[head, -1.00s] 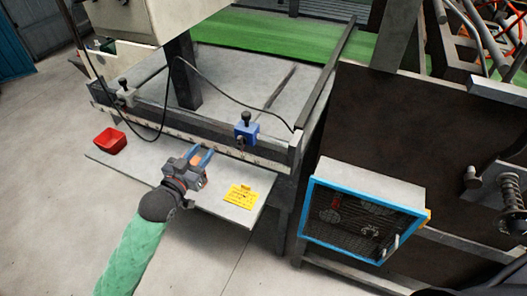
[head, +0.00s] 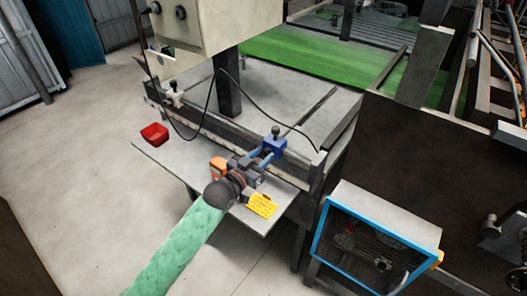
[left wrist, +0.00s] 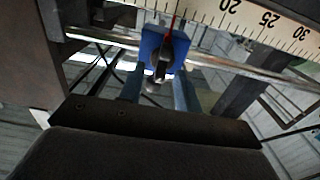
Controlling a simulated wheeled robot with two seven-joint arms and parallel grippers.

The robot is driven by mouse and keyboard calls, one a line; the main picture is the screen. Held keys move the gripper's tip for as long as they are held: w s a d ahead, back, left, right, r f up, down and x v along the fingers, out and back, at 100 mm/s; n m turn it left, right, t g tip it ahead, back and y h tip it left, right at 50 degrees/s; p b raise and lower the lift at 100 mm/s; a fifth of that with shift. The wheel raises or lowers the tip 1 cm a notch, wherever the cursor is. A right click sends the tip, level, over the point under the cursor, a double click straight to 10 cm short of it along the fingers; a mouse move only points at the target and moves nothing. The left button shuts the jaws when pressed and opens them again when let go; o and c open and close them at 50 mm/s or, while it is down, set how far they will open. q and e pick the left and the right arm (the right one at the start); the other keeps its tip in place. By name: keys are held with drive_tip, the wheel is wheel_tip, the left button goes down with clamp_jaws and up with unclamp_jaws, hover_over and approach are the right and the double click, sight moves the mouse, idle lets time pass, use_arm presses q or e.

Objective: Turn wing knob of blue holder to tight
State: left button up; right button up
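The blue holder (head: 274,146) sits on the rail along the table's front edge, with a black knob on top. In the left wrist view the blue holder (left wrist: 153,42) is straight ahead, and a grey and dark wing knob (left wrist: 160,70) faces me. My left gripper (head: 265,157) is right at the holder's front. In the wrist view its two blue fingers (left wrist: 158,88) stand apart, one on each side of the wing knob, with gaps seeming to show. Whether a finger touches the knob cannot be told. My right gripper is not in view.
A ruler scale (left wrist: 245,15) runs along the rail, with a red pointer by the holder. A white holder (head: 174,95) is farther left on the rail. A red bin (head: 155,134) and a yellow tag (head: 262,204) are on the lower shelf (head: 185,165). A black cable loops above the table.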

use_arm(q)
drive_tip(key=shift+w+d, duration=0.3)
drive_tip(key=shift+w, duration=0.05)
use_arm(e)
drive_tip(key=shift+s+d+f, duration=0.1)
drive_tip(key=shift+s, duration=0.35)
use_arm(q)
drive_tip(key=c, duration=0.6)
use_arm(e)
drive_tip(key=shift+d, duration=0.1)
